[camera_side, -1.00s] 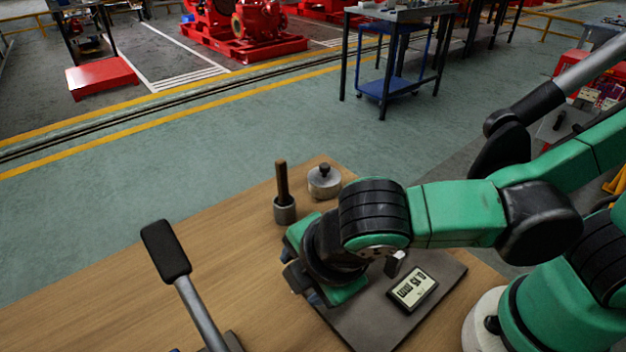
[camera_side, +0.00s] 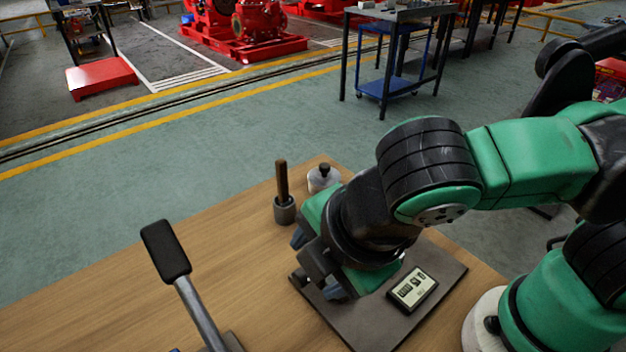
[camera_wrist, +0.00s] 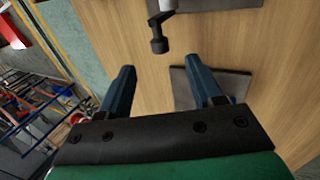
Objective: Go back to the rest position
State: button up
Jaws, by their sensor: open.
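My gripper (camera_side: 316,265) is open, with its blue fingers apart and nothing seen between them. It is above the wooden table, over the left part of a dark grey plate (camera_side: 375,325). In the wrist view my gripper's two fingers (camera_wrist: 162,82) reach over bare wood and part of a dark plate (camera_wrist: 183,90). A small digital display (camera_side: 412,290) lies on the plate to the right of my gripper; its reading is too small to make out surely. My arm hides part of the plate.
A wooden-handled tool stands in a grey cup (camera_side: 285,212) behind my gripper, beside a partly hidden silver knobbed piece (camera_side: 322,178). A lever with a black grip (camera_side: 166,250) rises at the front left. The table (camera_side: 110,310) is clear between. Carts and red pumps stand far back.

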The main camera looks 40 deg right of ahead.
jog(key=w+d+m+t, duration=0.1)
jog(key=w+d+m, duration=0.2)
jog(key=d+m, duration=0.6)
jog(key=w+d+m+t, duration=0.1)
jog(key=w+d+m, duration=0.3)
jog(key=d+m, duration=0.4)
jog(key=shift+d+m, duration=0.35)
jog(key=shift+m, duration=0.15)
